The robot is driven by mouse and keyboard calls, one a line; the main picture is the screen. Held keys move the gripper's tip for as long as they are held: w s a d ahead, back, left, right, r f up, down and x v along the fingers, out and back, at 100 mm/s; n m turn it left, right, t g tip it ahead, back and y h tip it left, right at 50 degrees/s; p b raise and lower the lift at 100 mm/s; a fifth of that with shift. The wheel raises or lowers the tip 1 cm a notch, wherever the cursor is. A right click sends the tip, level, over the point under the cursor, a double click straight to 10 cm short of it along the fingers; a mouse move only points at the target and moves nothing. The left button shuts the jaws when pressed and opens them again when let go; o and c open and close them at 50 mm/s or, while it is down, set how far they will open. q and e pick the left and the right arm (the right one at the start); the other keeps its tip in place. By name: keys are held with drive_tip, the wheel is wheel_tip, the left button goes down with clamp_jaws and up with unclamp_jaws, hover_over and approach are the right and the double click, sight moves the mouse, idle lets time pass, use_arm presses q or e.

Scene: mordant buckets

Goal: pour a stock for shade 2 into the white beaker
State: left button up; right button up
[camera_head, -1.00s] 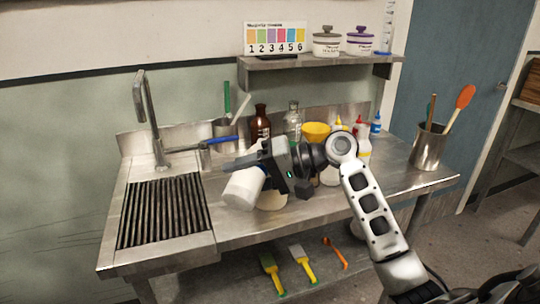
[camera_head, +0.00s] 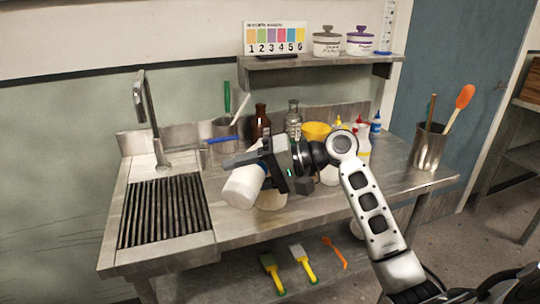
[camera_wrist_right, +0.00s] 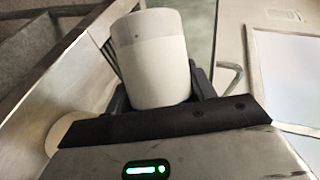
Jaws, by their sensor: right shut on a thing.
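My right gripper (camera_head: 250,158) is shut on a white container (camera_head: 242,187) and holds it tilted above the steel counter. The container's wide end points down and to the left. In the right wrist view the same white container (camera_wrist_right: 155,60) stands out between the fingers, with a little blue at its near end. A pale rounded vessel (camera_head: 271,200) sits just below and right of it, partly hidden; whether it is the white beaker I cannot tell. No stream of liquid shows. The shade card (camera_head: 275,40) with swatches numbered 1 to 6 stands on the shelf; swatch 2 is green. My left gripper is not in view.
A brown bottle (camera_head: 261,122), a clear bottle (camera_head: 293,120), a yellow bowl (camera_head: 316,131) and capped bottles (camera_head: 362,140) stand behind my arm. The sink tap (camera_head: 142,105) and ribbed drainer (camera_head: 165,212) are left. A steel utensil pot (camera_head: 428,148) is right. The front counter is mostly clear.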

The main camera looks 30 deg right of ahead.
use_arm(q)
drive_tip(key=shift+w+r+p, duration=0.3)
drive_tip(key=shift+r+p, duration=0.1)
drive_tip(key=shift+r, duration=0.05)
use_arm(e)
drive_tip(key=shift+w+d+r, duration=0.1)
drive_tip(key=shift+d+r, duration=0.1)
drive_tip(key=shift+r, duration=0.1)
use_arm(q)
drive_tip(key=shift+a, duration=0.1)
use_arm(e)
drive_tip(key=shift+w+d+r+m, duration=0.1)
drive_tip(key=shift+m, duration=0.2)
use_arm(q)
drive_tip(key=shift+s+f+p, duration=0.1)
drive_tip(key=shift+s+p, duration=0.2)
drive_tip(key=shift+p, duration=0.1)
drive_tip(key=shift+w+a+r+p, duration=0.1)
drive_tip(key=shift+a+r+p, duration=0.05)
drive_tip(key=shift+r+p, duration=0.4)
use_arm(e)
drive_tip(key=shift+w+d+r+m+y, duration=0.2)
drive_tip(key=shift+d+r+m+y, duration=0.1)
drive_tip(key=shift+r+y, duration=0.1)
idle(0.6)
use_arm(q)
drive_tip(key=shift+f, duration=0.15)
